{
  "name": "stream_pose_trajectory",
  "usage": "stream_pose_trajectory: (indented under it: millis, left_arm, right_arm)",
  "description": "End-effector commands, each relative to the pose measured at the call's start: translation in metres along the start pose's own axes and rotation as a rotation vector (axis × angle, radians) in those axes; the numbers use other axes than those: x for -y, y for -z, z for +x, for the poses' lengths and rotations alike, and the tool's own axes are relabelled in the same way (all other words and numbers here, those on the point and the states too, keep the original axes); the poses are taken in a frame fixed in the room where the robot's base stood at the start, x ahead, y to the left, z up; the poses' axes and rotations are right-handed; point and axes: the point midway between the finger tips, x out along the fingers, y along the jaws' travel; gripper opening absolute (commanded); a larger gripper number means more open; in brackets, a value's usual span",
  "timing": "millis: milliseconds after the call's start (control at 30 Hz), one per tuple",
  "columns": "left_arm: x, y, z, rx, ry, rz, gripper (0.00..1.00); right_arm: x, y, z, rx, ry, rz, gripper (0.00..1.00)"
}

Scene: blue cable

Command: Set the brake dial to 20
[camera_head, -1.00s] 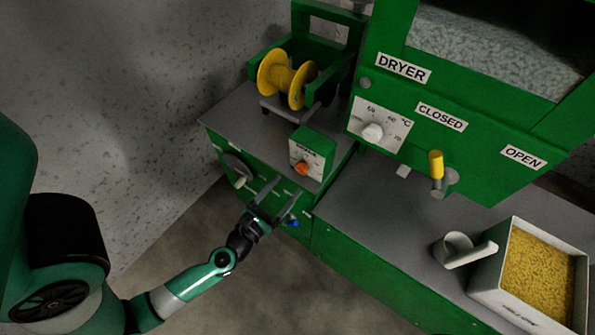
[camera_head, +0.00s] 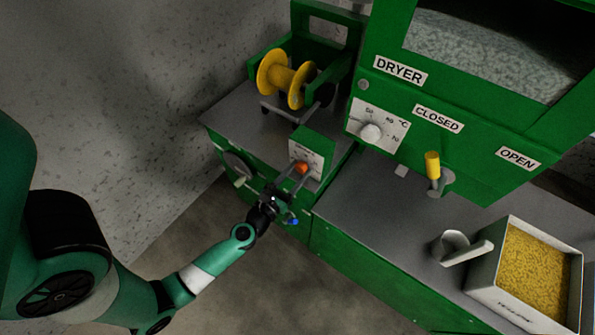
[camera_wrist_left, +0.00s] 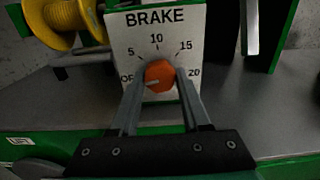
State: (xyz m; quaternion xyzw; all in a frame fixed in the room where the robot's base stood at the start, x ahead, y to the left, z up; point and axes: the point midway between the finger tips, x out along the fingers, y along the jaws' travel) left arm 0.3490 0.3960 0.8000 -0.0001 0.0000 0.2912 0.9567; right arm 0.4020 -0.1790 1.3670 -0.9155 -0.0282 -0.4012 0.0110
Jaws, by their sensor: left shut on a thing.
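The orange brake dial (camera_head: 302,167) is on a white plate on the front of a small green box. The left wrist view shows the dial (camera_wrist_left: 160,74) under the word BRAKE, with a scale of OFF, 5, 10, 15 and 20. The white mark on the dial points left, toward OFF. My left gripper (camera_head: 293,175) is at the dial, one finger on each side, shut on it. The fingers partly cover OFF and the lower plate. My right gripper is not in view.
A yellow spool (camera_head: 286,79) stands behind the brake box. A dryer (camera_head: 400,70) with a white dial and a yellow-handled lever (camera_head: 432,165) is to the right. A scoop (camera_head: 462,248) and a bin of yellow pellets (camera_head: 497,270) sit on the bench. A blue knob (camera_head: 292,221) is below my gripper.

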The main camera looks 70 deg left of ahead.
Motion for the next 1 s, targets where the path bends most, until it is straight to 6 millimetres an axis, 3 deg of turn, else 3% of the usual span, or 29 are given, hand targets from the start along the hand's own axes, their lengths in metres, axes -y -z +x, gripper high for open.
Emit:
stream_pose_trajectory:
  millis: [100, 533, 1000]
  left_arm:
    - [0.0000, -0.0001, -0.0001, 0.000, 0.000, 0.000, 0.00]
    - [-0.0001, -0.0006, -0.0001, 0.000, 0.000, 0.069, 0.00]
    - [-0.0009, -0.0015, 0.0000, 0.000, 0.000, 0.440, 0.00]
  right_arm:
    - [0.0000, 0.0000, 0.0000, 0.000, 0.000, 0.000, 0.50]
    - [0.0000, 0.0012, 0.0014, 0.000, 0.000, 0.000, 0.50]
    - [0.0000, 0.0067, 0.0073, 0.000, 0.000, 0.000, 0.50]
